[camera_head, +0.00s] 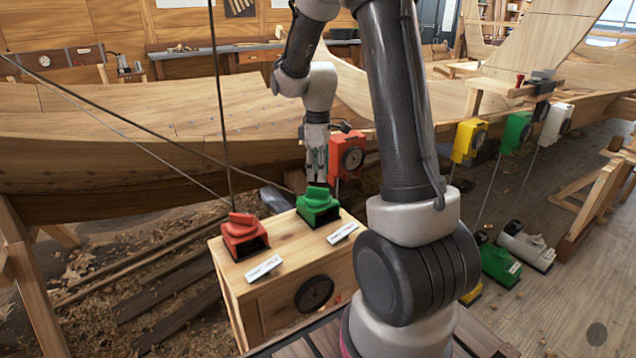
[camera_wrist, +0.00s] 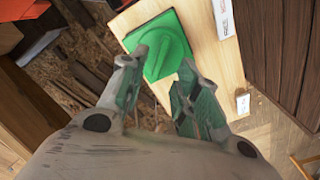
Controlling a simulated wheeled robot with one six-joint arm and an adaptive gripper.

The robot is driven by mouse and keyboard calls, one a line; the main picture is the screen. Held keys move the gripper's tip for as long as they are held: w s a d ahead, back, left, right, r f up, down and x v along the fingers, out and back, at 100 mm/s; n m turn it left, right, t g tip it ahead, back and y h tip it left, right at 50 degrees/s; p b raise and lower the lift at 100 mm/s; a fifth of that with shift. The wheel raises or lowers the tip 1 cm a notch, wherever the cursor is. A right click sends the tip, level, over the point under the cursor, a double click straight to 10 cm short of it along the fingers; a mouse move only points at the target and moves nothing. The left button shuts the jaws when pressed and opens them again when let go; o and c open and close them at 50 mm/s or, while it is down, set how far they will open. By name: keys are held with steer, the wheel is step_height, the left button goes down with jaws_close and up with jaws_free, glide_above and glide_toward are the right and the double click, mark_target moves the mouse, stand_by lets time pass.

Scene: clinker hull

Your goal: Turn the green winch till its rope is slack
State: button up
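The green winch (camera_head: 317,208) sits on top of a wooden box, to the right of a red-orange winch (camera_head: 243,238). In the wrist view, the green winch's round top with its raised bar (camera_wrist: 163,48) lies just beyond my fingers. My gripper (camera_head: 318,181) points down just above the green winch in the head view. In the wrist view, the fingers of my gripper (camera_wrist: 162,66) are apart with nothing between them. I cannot tell whether a fingertip touches the bar. A thin dark rope (camera_head: 200,150) runs straight from the upper left towards the winches.
The wooden box (camera_head: 235,275) carries white labels and a dark dial (camera_head: 314,293). A red gauge box (camera_head: 347,157) stands close behind my gripper. The planked hull (camera_head: 110,130) fills the back. Yellow (camera_head: 469,141), green (camera_head: 516,131) and white (camera_head: 557,122) gauge boxes stand at right.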

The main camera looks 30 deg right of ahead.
step_height(320, 180, up, 7)
stand_by(0.7)
steer(key=s+a+r+m+t, duration=0.2)
steer(key=s+r+m, duration=0.2)
steer(key=s, duration=0.8)
steer(key=s+a+r+m+t, duration=0.2)
steer(key=s+r+m, duration=0.3)
steer(key=s, duration=0.6)
steer(key=shift+s+a, duration=0.35)
steer(key=shift+a, duration=0.25)
steer(key=shift+r, duration=0.1)
